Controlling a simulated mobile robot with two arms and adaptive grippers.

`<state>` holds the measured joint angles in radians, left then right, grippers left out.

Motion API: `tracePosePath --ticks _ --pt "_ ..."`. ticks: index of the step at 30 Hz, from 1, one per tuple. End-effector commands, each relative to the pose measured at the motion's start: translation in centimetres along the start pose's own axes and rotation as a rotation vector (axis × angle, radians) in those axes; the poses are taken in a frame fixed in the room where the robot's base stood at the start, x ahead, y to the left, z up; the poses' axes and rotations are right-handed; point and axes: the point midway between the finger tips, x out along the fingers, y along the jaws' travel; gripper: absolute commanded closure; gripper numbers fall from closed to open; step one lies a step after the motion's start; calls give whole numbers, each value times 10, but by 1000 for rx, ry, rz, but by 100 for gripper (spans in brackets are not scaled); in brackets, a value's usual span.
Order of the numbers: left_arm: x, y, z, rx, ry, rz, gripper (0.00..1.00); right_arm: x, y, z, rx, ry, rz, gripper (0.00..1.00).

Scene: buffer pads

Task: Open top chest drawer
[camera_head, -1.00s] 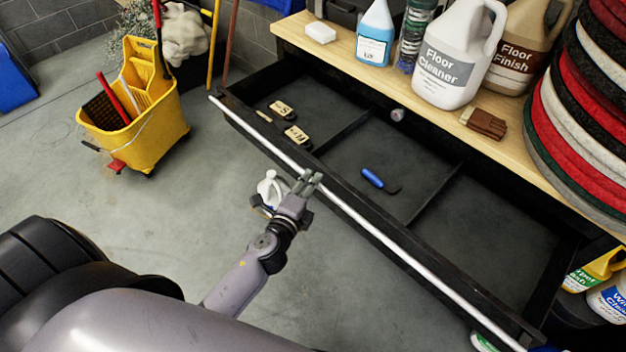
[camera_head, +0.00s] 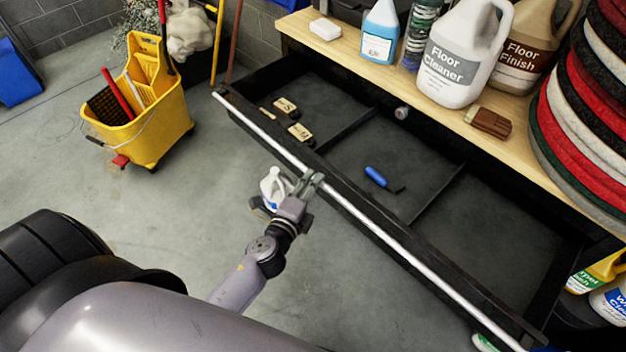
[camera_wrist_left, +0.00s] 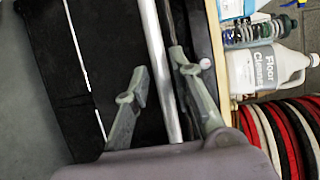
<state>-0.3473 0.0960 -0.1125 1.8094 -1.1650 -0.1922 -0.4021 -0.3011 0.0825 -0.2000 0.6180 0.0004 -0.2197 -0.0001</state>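The top chest drawer (camera_head: 488,235) is pulled well out below the wooden worktop, and its inside is visible. A long silver bar handle (camera_head: 392,240) runs along its front edge; it also crosses the left wrist view (camera_wrist_left: 156,38). My left gripper (camera_head: 308,181) is at the handle, around the middle of the drawer front. In the left wrist view its two fingers (camera_wrist_left: 160,75) stand apart, one on each side of the bar. I cannot tell whether either finger touches it. My right gripper is in neither view.
The drawer holds a blue-handled tool (camera_head: 376,177) and small tan-and-black items (camera_head: 299,133). Bottles, including Floor Cleaner (camera_head: 452,68), and stacked round pads (camera_head: 590,120) stand on the worktop (camera_head: 345,42). A yellow mop bucket (camera_head: 150,120) stands at left. A white bottle (camera_head: 273,187) is behind my gripper.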

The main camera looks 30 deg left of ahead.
Motion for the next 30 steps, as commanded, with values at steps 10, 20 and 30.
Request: tracePosePath --ticks 10,20,30 --pt "-54 1 0 -4 -1 3 78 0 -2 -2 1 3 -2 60" --pt "-60 0 0 0 0 1 78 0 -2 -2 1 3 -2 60" --pt "-59 3 -1 -6 1 6 78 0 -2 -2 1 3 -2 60"
